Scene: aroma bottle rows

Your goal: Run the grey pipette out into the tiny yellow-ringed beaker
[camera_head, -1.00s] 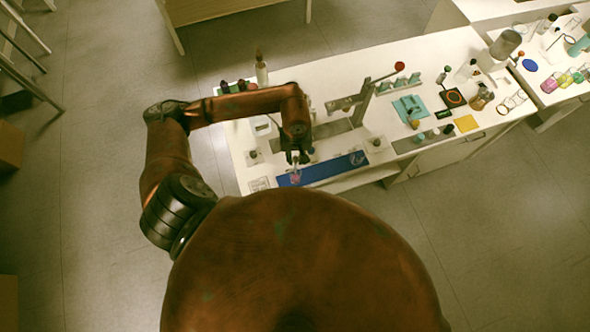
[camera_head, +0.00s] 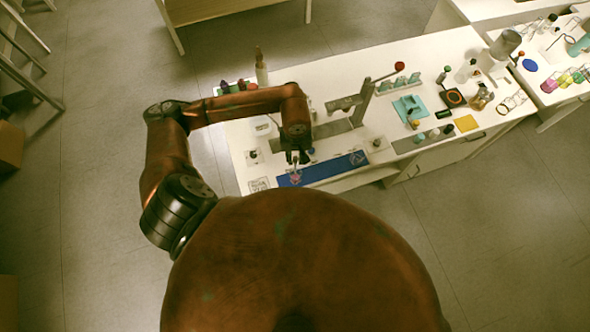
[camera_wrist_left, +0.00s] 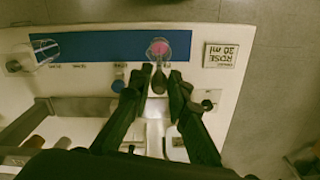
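My left gripper (camera_head: 298,160) hangs over the near left part of the white bench. In the left wrist view its two fingers (camera_wrist_left: 160,76) stand on either side of the dark grey bulb of the pipette (camera_wrist_left: 158,83), and appear shut on it. The pipette points down at a small clear beaker (camera_wrist_left: 158,47) with pink in it, on the blue strip (camera_wrist_left: 100,46). It cannot be told whether the tip is inside the beaker, and no yellow ring can be made out. A second clear vessel (camera_wrist_left: 43,50) stands at the strip's other end. My right gripper is not in view.
A "ROSE 20 ml" card (camera_wrist_left: 221,56) lies beside the strip. A stand with a red-knobbed lever (camera_head: 362,100) rises behind it. A tall bottle (camera_head: 261,72) stands at the back left. Several coloured vessels (camera_head: 566,79) are on the far right bench.

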